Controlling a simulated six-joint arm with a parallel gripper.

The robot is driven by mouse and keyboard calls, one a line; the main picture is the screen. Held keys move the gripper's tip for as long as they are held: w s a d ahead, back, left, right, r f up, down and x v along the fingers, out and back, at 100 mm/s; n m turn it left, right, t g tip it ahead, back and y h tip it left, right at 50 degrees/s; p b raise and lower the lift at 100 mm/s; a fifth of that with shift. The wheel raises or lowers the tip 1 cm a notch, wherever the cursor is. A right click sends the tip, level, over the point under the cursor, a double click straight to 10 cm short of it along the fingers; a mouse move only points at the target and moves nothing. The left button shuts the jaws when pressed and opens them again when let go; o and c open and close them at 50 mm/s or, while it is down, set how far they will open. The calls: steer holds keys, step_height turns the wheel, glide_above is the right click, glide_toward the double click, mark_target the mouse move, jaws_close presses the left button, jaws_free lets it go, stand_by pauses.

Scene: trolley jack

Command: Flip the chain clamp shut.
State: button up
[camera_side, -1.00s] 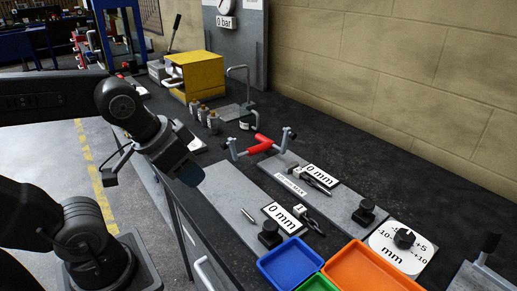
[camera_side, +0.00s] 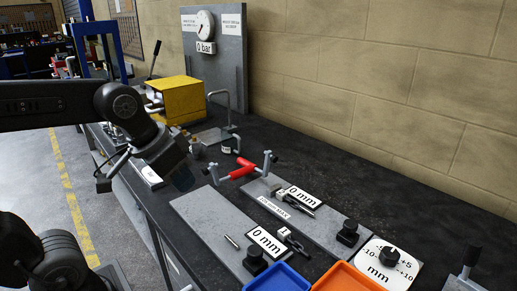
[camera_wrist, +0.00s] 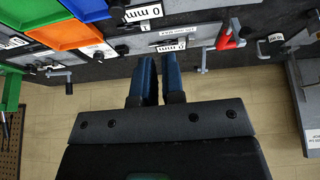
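My gripper (camera_side: 182,178) hangs at the left edge of the bench, pointing down, in the side view. In the wrist view its two blue fingers (camera_wrist: 159,62) stand apart with a narrow gap, and nothing shows between them. A red-handled fixture with grey upright posts (camera_side: 243,171) stands on the bench to the right of my gripper, apart from it. It also shows in the wrist view (camera_wrist: 226,38). I cannot tell for sure which part is the chain clamp. Small dark tools with tags (camera_side: 293,241) lie on the grey plates.
Two grey plates with "0 mm" labels (camera_side: 205,222) lie on the dark bench. A yellow box (camera_side: 178,100) and a gauge panel (camera_side: 215,60) stand behind.

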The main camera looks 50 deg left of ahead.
steer(key=shift+g+h, duration=0.4)
steer(key=shift+h, duration=0.1)
steer(key=w+a+r, duration=0.1)
steer(key=w, duration=0.2)
steer(key=w+a+r, duration=0.1)
steer(key=w, duration=0.1)
steer(key=w+a+r, duration=0.1)
steer(key=w, duration=0.2)
steer(key=shift+w+r, duration=0.1)
steer(key=shift+w, duration=0.2)
jaws_close()
steer(key=w+a+f+m+h, duration=0.1)
steer(key=w+a+f+h, duration=0.1)
steer(key=w+a, duration=1.5)
steer(key=shift+w+a+f+h, duration=0.2)
steer(key=shift+w+h, duration=0.4)
steer(key=shift+h, duration=0.3)
steer(key=w+d+f, duration=0.3)
steer(key=d+f, duration=0.5)
steer(key=f, duration=0.1)
steer(key=shift+w+d, duration=0.2)
steer(key=shift+w, duration=0.05)
steer(key=shift+d, duration=0.1)
